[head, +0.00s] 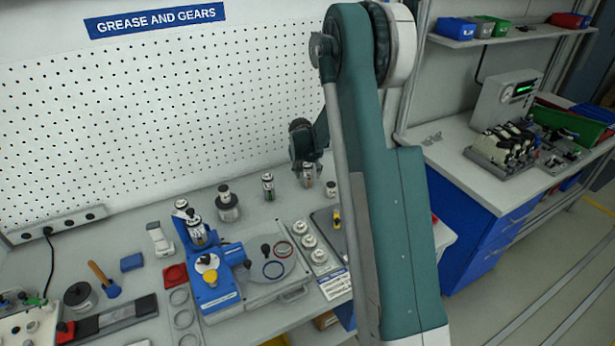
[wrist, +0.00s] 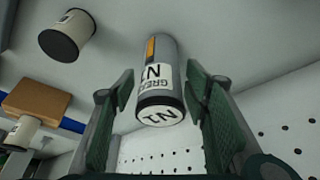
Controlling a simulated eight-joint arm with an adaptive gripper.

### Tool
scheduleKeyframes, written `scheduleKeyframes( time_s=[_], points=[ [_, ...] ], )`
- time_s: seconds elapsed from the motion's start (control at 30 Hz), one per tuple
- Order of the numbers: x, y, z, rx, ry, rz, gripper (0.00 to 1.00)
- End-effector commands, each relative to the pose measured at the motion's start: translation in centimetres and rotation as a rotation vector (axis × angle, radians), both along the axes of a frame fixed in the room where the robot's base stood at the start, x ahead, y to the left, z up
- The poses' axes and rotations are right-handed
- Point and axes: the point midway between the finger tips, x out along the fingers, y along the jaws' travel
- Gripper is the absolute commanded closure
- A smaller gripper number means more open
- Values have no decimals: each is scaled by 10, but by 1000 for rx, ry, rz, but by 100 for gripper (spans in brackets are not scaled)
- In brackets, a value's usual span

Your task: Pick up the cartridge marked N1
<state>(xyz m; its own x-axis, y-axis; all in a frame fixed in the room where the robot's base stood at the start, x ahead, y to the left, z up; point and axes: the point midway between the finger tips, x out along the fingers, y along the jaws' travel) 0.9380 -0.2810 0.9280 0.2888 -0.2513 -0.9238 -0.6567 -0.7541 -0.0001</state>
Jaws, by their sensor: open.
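The cartridge marked N1 (wrist: 153,76) is a grey cylinder with a white GREASE label and a white end marked N1. In the wrist view it lies between the two green-padded fingers of my gripper (wrist: 160,80). The fingers are open, and a gap shows on each side of the cartridge. In the head view my gripper (head: 307,166) is over the back of the bench, and a cartridge (head: 308,179) shows just below it, partly hidden. The lettering is too small to read there.
Another cartridge (head: 268,186) stands to the left, beside a dark round pot (head: 228,208). A small container (head: 331,189) stands close on the right. A blue fixture (head: 213,285) is nearer the front. The pegboard wall (head: 150,110) rises close behind.

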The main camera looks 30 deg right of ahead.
Motion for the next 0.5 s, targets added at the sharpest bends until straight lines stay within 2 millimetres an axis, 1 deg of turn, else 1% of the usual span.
scheduleKeyframes(
  time_s=[0.1,0.2,0.5],
  points=[
    [3,-2,-9,0,0,0,54],
    [3,-3,-12,0,0,0,54],
    [4,-3,-13,0,0,0,54]
  ],
)
